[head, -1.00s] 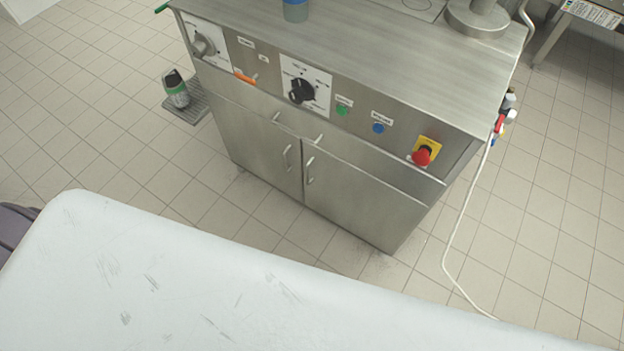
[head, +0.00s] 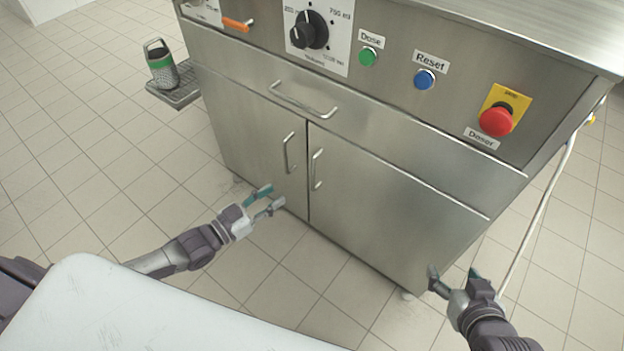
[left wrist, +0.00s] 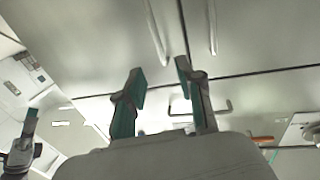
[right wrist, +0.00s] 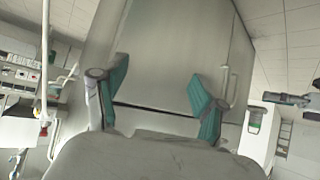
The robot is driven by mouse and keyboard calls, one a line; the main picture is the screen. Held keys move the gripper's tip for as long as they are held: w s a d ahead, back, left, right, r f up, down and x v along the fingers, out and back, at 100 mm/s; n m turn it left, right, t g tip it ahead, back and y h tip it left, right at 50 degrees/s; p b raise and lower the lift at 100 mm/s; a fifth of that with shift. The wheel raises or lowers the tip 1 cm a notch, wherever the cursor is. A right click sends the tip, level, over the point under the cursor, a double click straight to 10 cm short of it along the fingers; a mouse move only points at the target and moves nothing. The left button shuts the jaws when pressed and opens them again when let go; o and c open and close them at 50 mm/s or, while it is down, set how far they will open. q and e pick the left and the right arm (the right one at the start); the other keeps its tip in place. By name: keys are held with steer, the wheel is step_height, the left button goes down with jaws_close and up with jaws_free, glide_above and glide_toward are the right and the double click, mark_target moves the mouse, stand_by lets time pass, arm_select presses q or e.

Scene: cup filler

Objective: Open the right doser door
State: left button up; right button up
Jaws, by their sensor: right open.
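The right doser door (head: 395,205) is a plain steel panel and looks shut. Its vertical bar handle (head: 317,170) is near its left edge, beside the seam with the left door (head: 240,125). My left gripper (head: 276,199) is open and empty, in front of the left door's lower part, below and left of both handles. In the left wrist view, the right door's handle (left wrist: 156,30) lies beyond the fingertips, apart from them. My right gripper (head: 453,272) is open and empty near the right door's lower right corner. In the right wrist view a steel panel (right wrist: 180,50) shows beyond the fingers.
Above the doors are a drawer with a handle (head: 303,104), a dial (head: 308,30), and green (head: 368,56), blue (head: 425,79) and red (head: 496,121) buttons. A cable (head: 535,215) hangs at right. A white surface (head: 150,315) is in front.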

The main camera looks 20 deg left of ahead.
arm_select(q)
steer(key=b, duration=0.3)
glide_above(313, 188)
steer(key=shift+w+a+r, duration=0.1)
steer(key=shift+w, duration=0.25)
arm_select(e)
steer(key=w+a+r+t+y, duration=0.1)
steer(key=w+r+t, duration=0.1)
steer(key=r+t, duration=0.2)
steer(key=w+a+r+t+y, duration=0.1)
steer(key=r+t, duration=0.4)
steer(key=r, duration=0.5)
steer(key=shift+w+a+t+y, duration=0.35)
steer(key=shift+w+a, duration=0.4)
steer(key=shift+w, duration=0.35)
steer(key=shift+f, duration=0.1)
arm_select(q)
jaws_close()
